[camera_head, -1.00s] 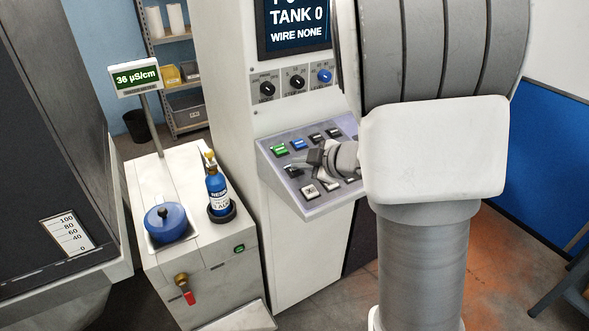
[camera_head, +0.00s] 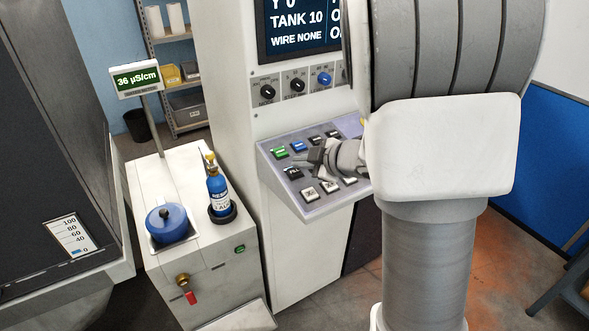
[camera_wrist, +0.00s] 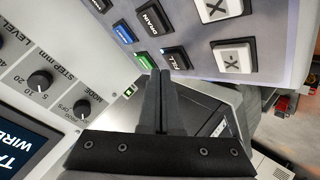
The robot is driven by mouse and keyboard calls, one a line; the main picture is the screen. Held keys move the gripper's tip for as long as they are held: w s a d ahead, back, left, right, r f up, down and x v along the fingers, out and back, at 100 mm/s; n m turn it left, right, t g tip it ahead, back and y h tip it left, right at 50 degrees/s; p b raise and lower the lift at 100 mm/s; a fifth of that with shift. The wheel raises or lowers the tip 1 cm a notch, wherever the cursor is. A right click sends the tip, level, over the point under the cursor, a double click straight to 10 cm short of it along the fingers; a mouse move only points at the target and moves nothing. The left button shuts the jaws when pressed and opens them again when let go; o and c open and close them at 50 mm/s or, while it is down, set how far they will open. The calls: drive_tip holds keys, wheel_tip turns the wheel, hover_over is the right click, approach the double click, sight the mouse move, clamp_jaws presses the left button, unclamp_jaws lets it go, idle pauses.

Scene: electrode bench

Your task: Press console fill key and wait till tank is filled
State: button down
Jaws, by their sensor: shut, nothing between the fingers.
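The console key panel (camera_head: 305,197) slopes out from the white cabinet. My gripper (camera_head: 315,158) is shut and empty just over its keys. In the wrist view, the closed fingertips (camera_wrist: 160,74) are at the black FILL key (camera_wrist: 176,59), beside the green key (camera_wrist: 143,62). I cannot tell whether they touch the FILL key. The console screen (camera_head: 297,24) reads TANK 10 and WIRE NONE, partly cut off by the frame and my arm. The dark tank (camera_head: 45,130) at left has a level scale (camera_head: 68,237) with a little blue at its bottom.
A white side unit (camera_head: 200,271) carries a blue-lidded pot (camera_head: 166,223), a blue bottle (camera_head: 217,190) and a meter reading 36 µS/cm (camera_head: 137,79). Rotary knobs (camera_head: 297,85) sit above the keys. A shelf (camera_head: 178,50) stands behind. My arm hides the console's right part.

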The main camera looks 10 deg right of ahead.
sight(304, 182)
drive_tip(key=r+p, duration=0.2)
drive_tip(key=s+r+p, duration=0.1)
drive_tip(key=r+p, duration=0.1)
drive_tip(key=r, duration=0.1)
drive_tip(key=shift+d+p, duration=0.15)
drive_tip(key=shift+p, duration=0.25)
idle(0.5)
drive_tip(key=s+d+r+m+h, duration=0.6)
drive_tip(key=d+r+m+h, duration=0.1)
drive_tip(key=r+m, duration=0.25)
drive_tip(key=s+a+m+g, duration=0.2)
drive_tip(key=s+a, duration=0.2)
drive_tip(key=s, duration=0.6)
drive_tip(key=s+a+m+g+y, duration=0.1)
drive_tip(key=s+a+m+g, duration=0.1)
drive_tip(key=s, duration=0.7)
drive_tip(key=shift+s+a+f+m+g+y, duration=0.25)
drive_tip(key=shift+s+a+m+g+y, duration=0.1)
drive_tip(key=shift+a+m, duration=0.6)
